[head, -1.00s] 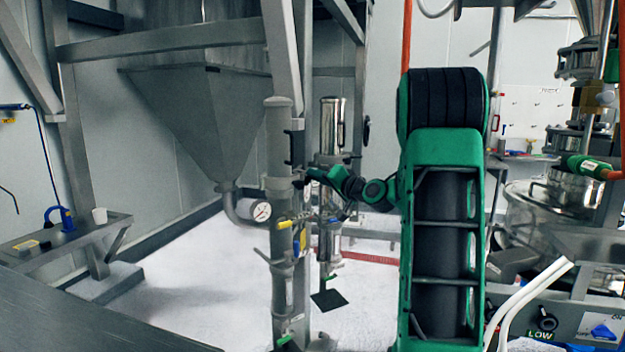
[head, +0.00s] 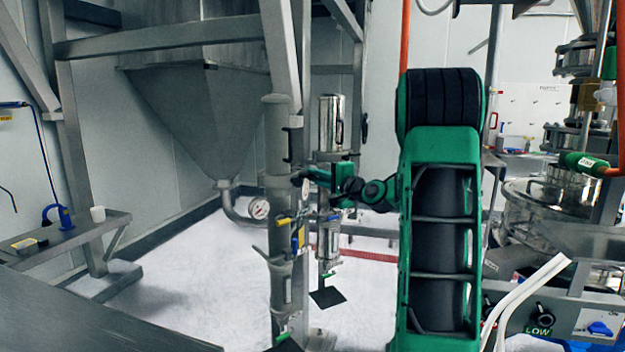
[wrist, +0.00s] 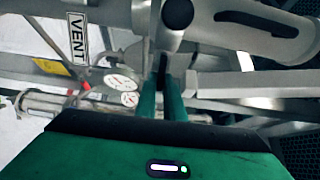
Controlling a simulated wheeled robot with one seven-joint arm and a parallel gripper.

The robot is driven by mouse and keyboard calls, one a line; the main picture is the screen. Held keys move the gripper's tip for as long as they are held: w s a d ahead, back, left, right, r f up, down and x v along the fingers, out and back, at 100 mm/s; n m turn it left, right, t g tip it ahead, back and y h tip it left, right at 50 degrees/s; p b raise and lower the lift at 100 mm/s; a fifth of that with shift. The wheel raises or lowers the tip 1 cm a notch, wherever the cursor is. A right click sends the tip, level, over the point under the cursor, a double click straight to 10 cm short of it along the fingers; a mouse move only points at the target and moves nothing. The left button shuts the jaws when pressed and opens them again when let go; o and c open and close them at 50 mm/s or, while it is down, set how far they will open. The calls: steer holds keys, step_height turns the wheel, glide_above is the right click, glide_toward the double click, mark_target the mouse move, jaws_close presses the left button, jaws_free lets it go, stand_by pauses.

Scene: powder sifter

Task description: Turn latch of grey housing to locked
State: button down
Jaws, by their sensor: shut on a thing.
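The grey housing (head: 277,150) is an upright tubular column left of my arm in the head view. A black handle-like part shows on its right side. My gripper (head: 303,179) is at the housing's right side, about halfway up. In the wrist view the housing (wrist: 240,40) crosses the upper right, with a black oval and a black slot in it. There my gripper's two green fingers (wrist: 161,88) are close together around a narrow dark piece, which appears to be the latch (wrist: 161,68). Its turn position cannot be told; the fingers hide most of it.
A polished cylinder (head: 330,123) stands close behind. A large hopper (head: 200,115) fills the back left. The white floor (head: 190,285) is clear at left.

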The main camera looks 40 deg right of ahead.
steer(key=shift+d+f, duration=0.1)
steer(key=shift+f, duration=0.15)
stand_by(0.3)
steer(key=c, duration=1.9)
jaws_free()
steer(key=shift+o, duration=0.2)
steer(key=shift+r, duration=0.1)
steer(key=shift+s, duration=0.1)
steer(key=s, duration=1)
steer(key=shift+s, duration=0.3)
